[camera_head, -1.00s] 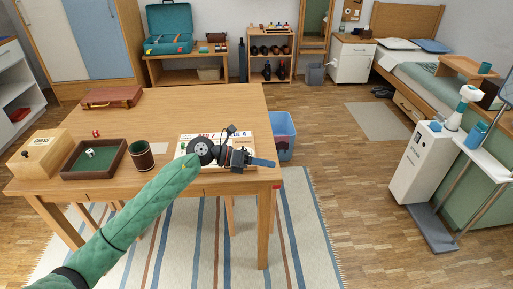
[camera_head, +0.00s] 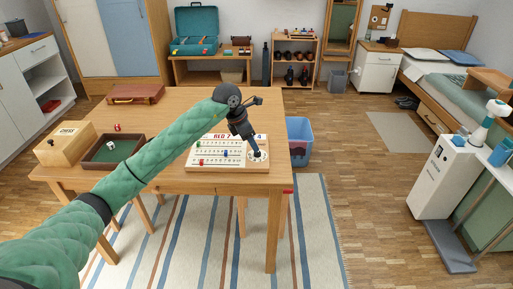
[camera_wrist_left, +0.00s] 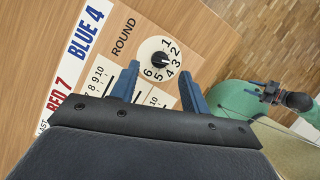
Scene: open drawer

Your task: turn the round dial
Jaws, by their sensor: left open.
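The round dial (camera_wrist_left: 148,51) is a white disc with numbers around a black centre knob, beside the word ROUND on the scoreboard (camera_wrist_left: 119,35). The scoreboard (camera_head: 218,164) lies on the wooden table near its front right corner and reads RED 7, BLUE 4. My left gripper (camera_head: 258,155) points down at the board's right end, where it covers part of the dial. In the left wrist view the blue fingers of this gripper (camera_wrist_left: 158,88) are apart and empty, with the dial just beyond them. A green arm with a dark gripper (camera_wrist_left: 269,93), apparently my right one, shows off to the side.
My left arm crosses over the table's front.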

